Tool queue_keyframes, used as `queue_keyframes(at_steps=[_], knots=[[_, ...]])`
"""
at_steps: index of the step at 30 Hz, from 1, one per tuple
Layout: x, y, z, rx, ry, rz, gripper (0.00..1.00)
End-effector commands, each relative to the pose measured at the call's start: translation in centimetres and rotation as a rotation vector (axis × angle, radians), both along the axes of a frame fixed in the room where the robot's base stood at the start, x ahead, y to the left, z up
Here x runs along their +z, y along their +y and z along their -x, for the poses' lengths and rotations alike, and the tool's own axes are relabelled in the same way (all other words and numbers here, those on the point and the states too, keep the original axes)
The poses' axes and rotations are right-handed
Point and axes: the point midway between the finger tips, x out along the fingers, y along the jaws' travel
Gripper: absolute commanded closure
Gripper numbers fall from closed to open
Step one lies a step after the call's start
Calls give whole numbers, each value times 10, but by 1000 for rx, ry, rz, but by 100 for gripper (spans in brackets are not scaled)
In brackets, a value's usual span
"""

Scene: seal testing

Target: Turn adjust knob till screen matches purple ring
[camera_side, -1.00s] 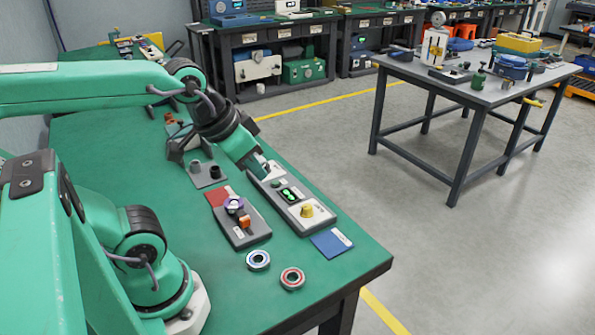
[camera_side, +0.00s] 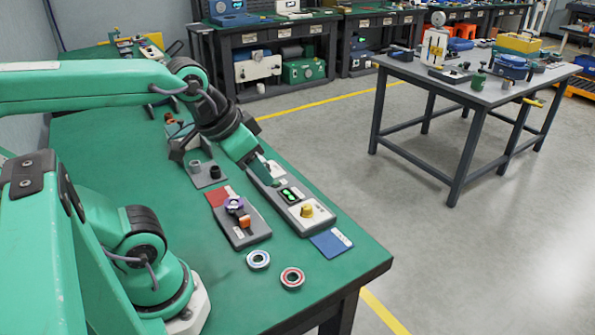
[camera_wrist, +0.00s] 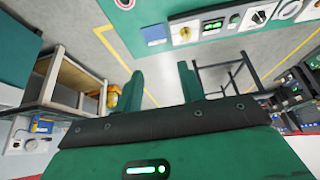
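The light grey test unit (camera_side: 318,220) lies on the green bench, with a dark screen (camera_side: 291,195) glowing green and a yellow knob (camera_side: 307,211). The wrist view shows the yellow knob (camera_wrist: 185,32), the screen (camera_wrist: 213,25) and a black knob on a white dial (camera_wrist: 258,17). A purple ring-shaped part (camera_side: 235,204) sits on a grey fixture (camera_side: 240,239) beside the unit. My gripper (camera_side: 266,173) is low over the unit's far end; I cannot tell whether it touches. In the wrist view its fingers (camera_wrist: 161,75) stand apart with nothing visible between them.
A blue pad (camera_side: 331,243) lies at the unit's near end. A blue-rimmed ring (camera_side: 258,268) and a red-rimmed ring (camera_side: 292,286) lie in front. An orange lever (camera_side: 244,221) is on the grey fixture. A grey block with dark posts (camera_side: 207,182) stands left of my gripper.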

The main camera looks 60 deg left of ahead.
Motion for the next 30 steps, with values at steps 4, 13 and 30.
queue_keyframes(at_steps=[4,13,30], knots=[[-1,2,-8,-20,24,-15,52],[-11,12,-43,-116,116,-70,52],[-64,42,-118,-359,314,-144,52]])
